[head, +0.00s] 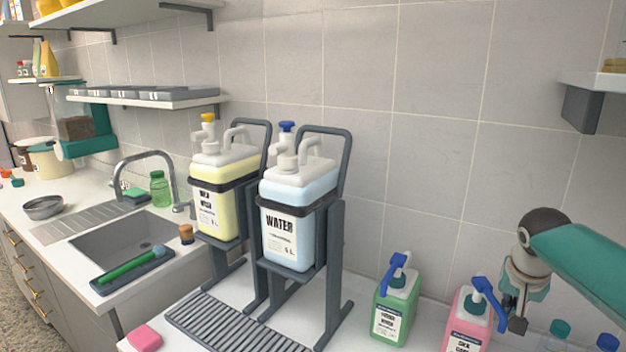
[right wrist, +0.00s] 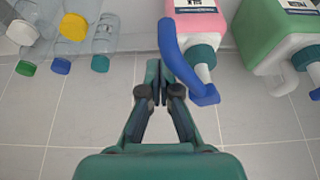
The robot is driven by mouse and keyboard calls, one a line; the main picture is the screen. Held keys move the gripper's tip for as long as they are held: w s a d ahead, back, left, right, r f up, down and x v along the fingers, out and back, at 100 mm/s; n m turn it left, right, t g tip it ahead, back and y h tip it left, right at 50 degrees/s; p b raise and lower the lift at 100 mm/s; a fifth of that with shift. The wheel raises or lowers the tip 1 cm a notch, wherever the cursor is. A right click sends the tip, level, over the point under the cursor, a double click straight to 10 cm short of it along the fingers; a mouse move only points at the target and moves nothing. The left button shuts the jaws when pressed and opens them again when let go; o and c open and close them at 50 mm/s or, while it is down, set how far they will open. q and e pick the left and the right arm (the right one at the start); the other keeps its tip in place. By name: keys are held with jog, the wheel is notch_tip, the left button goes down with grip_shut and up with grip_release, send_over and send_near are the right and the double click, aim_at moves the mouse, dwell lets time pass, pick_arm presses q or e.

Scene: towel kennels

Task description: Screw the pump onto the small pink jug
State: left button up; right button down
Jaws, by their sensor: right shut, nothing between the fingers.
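The small pink jug (head: 466,326) stands at the front right of the counter. It also shows at the top of the right wrist view (right wrist: 196,20). A pump with a blue lever (head: 487,290) sits at its neck; in the right wrist view I see the lever (right wrist: 172,52), a teal collar and a white stem. I cannot tell how tightly it is seated. My right gripper (head: 517,324) is beside the pump, to its right in the head view. It is shut and empty, with its fingertips (right wrist: 154,72) close to the lever; contact is unclear. My left gripper is not in view.
A green jug (head: 393,314) with a blue-levered pump stands left of the pink one. Clear bottles with coloured caps (head: 558,330) stand to the right. Two dispensers on dark stands, labelled WATER (head: 285,228) and a yellow one (head: 211,205), are further left, behind a drain grate (head: 225,325).

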aim_at(494, 307)
jog(key=shift+s+a, duration=0.15)
jog(key=shift+a, duration=0.35)
jog(key=shift+a, duration=0.1)
jog(key=shift+s+a+b, duration=0.1)
jog(key=shift+a+b, duration=0.2)
jog(key=shift+a, duration=0.25)
jog(key=shift+a, duration=0.1)
jog(key=shift+a, duration=0.6)
jog(key=shift+r, duration=0.1)
